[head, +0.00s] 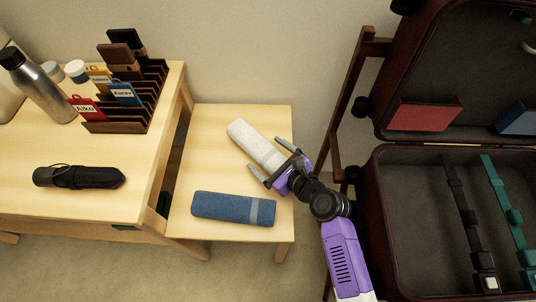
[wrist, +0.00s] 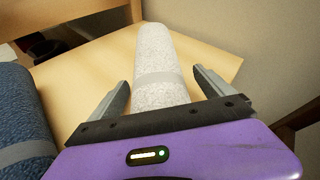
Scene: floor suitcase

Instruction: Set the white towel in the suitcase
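The white towel (head: 254,143) is a rolled cylinder with a pale band, lying on the low wooden table. My gripper (head: 272,163) is open at the towel's near right end. In the wrist view, the fingers of my gripper (wrist: 160,92) stand on either side of the white towel (wrist: 162,60), with gaps between each finger and the roll. The towel's near end is hidden behind the gripper body. The suitcase (head: 400,225) stands open at the right, its dark base holding straps and its lid raised behind.
A rolled blue towel (head: 228,207) lies in front of the white one, left in the wrist view (wrist: 18,125). A higher table (head: 90,205) at left holds a black umbrella (head: 80,177), a steel bottle (head: 42,88) and a slotted rack (head: 140,100). A dark wooden stand (head: 350,105) borders the suitcase.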

